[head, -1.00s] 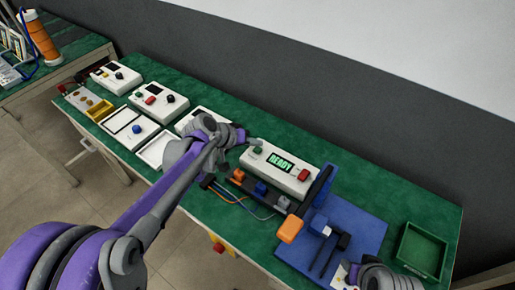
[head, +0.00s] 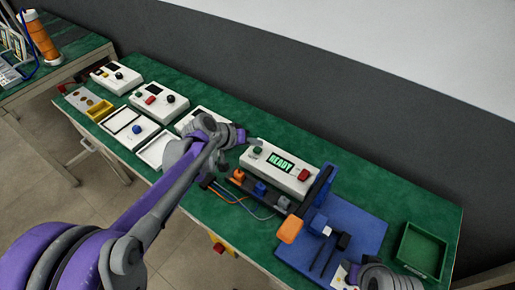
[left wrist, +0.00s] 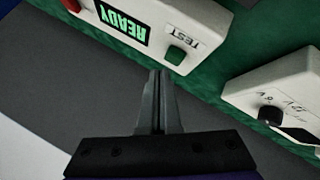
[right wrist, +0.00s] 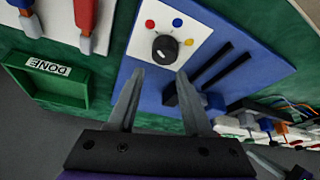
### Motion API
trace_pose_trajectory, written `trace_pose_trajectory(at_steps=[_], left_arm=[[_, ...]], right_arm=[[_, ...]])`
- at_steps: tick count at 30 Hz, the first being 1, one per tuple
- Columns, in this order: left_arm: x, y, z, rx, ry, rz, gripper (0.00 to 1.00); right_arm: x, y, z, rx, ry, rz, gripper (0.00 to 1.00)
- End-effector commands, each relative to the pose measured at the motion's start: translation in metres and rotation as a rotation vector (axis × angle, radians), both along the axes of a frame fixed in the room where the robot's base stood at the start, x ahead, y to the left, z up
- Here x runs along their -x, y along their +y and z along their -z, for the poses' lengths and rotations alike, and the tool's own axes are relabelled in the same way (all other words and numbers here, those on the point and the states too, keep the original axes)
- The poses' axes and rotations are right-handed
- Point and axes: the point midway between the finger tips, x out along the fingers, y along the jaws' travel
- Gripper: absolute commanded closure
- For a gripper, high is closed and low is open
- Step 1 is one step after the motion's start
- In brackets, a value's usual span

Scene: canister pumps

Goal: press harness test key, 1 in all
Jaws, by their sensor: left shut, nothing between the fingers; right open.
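The white test box (head: 278,168) stands on the green bench, its screen (head: 281,162) reading READY in green. Its green key (head: 257,150), marked TEST, is at the left end and a red button (head: 304,175) at the right. In the left wrist view the green key (left wrist: 175,55) is just beyond the shut, empty fingers of my left gripper (left wrist: 160,74). A small gap seems to show; contact cannot be told. In the head view my left gripper (head: 247,140) is beside the key. My right gripper (right wrist: 157,76) is open and empty over the blue board, near a black knob (right wrist: 165,48).
Connectors with wires (head: 262,189) lie in front of the test box. The blue board (head: 360,225) and an orange-ended black lever (head: 290,229) are to its right. A green DONE tray (head: 422,249) sits far right. White instrument boxes (head: 160,100) stand left.

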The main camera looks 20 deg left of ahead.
Motion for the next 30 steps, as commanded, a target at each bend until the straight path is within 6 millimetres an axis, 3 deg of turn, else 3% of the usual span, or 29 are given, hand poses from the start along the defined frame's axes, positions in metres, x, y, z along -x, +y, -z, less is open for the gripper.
trace_pose_trajectory(at_steps=[30], left_arm=[[0.0,0.0,0.0095,0.0,0.0,0.0,1.0]], right_arm=[[0.0004,0.0,0.0055,0.0,0.002,0.0,0.5]])
